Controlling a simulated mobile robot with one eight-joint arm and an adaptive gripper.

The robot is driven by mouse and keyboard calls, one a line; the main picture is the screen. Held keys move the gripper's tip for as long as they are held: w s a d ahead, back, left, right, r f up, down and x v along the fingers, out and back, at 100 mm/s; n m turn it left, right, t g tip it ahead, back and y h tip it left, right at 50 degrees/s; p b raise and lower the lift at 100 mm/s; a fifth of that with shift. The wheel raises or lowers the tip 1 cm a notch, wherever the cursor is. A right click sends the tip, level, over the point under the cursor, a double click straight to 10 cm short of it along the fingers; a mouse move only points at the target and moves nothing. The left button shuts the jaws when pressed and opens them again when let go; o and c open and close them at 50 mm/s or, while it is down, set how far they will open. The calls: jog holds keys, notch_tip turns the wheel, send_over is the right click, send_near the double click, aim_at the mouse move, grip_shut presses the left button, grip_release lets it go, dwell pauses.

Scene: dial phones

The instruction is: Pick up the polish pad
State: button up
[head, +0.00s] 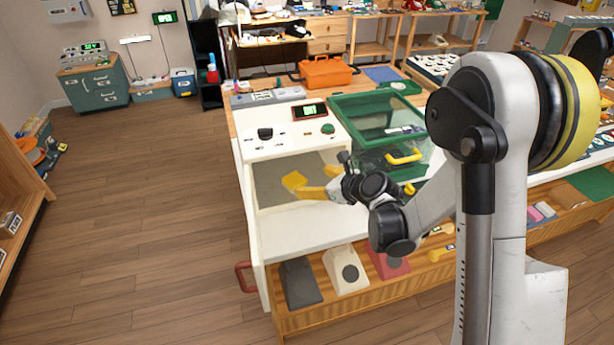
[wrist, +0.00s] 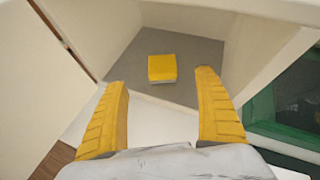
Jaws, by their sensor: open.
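The polish pad (wrist: 162,68) appears to be the small yellow block with a grey lower edge in the wrist view. It lies on the grey floor (wrist: 180,93) of a white-walled compartment. My gripper (wrist: 162,79) is open and empty, its two yellow fingers on either side of the pad in the picture, with the pad beyond the fingertips. In the head view my gripper (head: 311,182) is at the mouth of the compartment under the white bench top. I cannot make out the pad in the head view.
The white compartment walls rise close around the grey floor. An open white panel (wrist: 45,60) stands at the left of the wrist view. A green-framed glass case (head: 380,120) is beside the compartment. Several phone-like wedges (head: 345,268) sit on the wooden shelf below.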

aim_at(294, 178)
jog(key=shift+m, duration=0.8)
jog(key=x, duration=0.2)
jog(key=b+x, duration=0.1)
jog(key=x, duration=0.1)
jog(key=f+x, duration=0.1)
jog(key=x, duration=0.1)
jog(key=shift+d+f, duration=0.1)
jog(key=shift+d, duration=0.15)
jog(key=b+x, duration=0.1)
jog(key=x, duration=0.2)
jog(key=b+x, duration=0.1)
jog(key=x, duration=0.1)
jog(key=shift+w+a+b, duration=0.25)
jog(key=shift+w+b, duration=0.05)
jog(key=shift+w, duration=0.1)
jog(key=c, duration=1.4)
jog(key=shift+r, duration=0.25)
